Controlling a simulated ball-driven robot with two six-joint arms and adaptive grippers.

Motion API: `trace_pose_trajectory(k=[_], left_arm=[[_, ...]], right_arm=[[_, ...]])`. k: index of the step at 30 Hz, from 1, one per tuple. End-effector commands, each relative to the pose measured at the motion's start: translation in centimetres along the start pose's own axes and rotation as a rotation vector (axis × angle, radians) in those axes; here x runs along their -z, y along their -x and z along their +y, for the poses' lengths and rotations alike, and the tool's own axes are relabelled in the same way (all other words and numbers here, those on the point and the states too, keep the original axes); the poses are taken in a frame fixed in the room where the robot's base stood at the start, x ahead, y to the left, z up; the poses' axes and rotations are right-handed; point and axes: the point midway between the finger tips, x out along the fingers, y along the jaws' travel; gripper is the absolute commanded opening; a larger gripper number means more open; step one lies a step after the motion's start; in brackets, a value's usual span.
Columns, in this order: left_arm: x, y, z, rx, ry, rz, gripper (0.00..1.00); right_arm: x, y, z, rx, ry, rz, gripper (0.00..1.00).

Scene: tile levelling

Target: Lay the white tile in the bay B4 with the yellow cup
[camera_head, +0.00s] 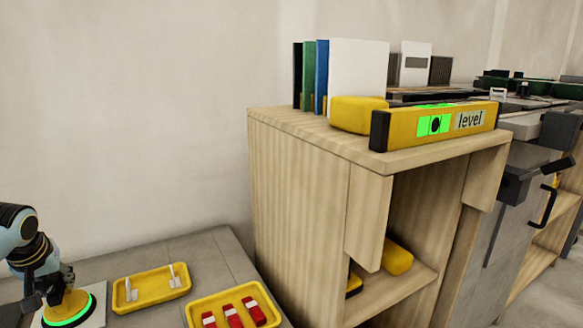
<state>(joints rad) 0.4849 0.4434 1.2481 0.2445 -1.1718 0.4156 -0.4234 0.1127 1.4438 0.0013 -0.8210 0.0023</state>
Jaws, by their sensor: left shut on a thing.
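My left gripper (67,287) comes in at the lower left and is shut on the yellow cup (72,303). The cup has a glowing green ring around its base. It sits on a pale, off-white tile (98,312) on the grey surface; the picture's bottom edge cuts off part of this tile. I cannot tell whether the tile rests on the surface or is held just above it. A larger white panel (360,75) stands upright on the wooden cabinet beside blue, green and black ones. No marking of bay B4 can be read. My right gripper is out of view.
Right of the cup are a yellow tray (128,302) with two white pegs and another yellow tray (193,321) with red-and-white pieces. The wooden cabinet (298,190) rises behind them, bearing a yellow level (400,131) with a green display. A grey workbench stands farther right.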

Motion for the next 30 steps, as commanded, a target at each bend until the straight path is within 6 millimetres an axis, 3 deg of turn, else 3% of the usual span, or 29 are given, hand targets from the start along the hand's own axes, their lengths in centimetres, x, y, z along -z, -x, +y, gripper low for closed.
trace_pose_trajectory(k=[8, 9, 14, 24, 30], left_arm=[[0.0, 0.0, 0.0, 0.000, -0.001, -0.001, 0.00], [0.1, 0.0, 0.0, 0.000, -0.001, 0.002, 0.27], [0.1, 0.0, 0.0, 0.000, -0.001, 0.001, 0.48], [0.0, 0.3, 0.0, 0.001, 0.000, 0.000, 0.49], [0.0, 3.1, -0.1, 0.000, -0.003, 0.003, 0.49]], right_arm=[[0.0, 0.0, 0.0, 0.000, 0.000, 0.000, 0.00], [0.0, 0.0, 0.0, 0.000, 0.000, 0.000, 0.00], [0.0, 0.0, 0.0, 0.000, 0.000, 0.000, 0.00], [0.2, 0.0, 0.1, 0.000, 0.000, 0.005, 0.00], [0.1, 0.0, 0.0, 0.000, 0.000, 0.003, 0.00]])
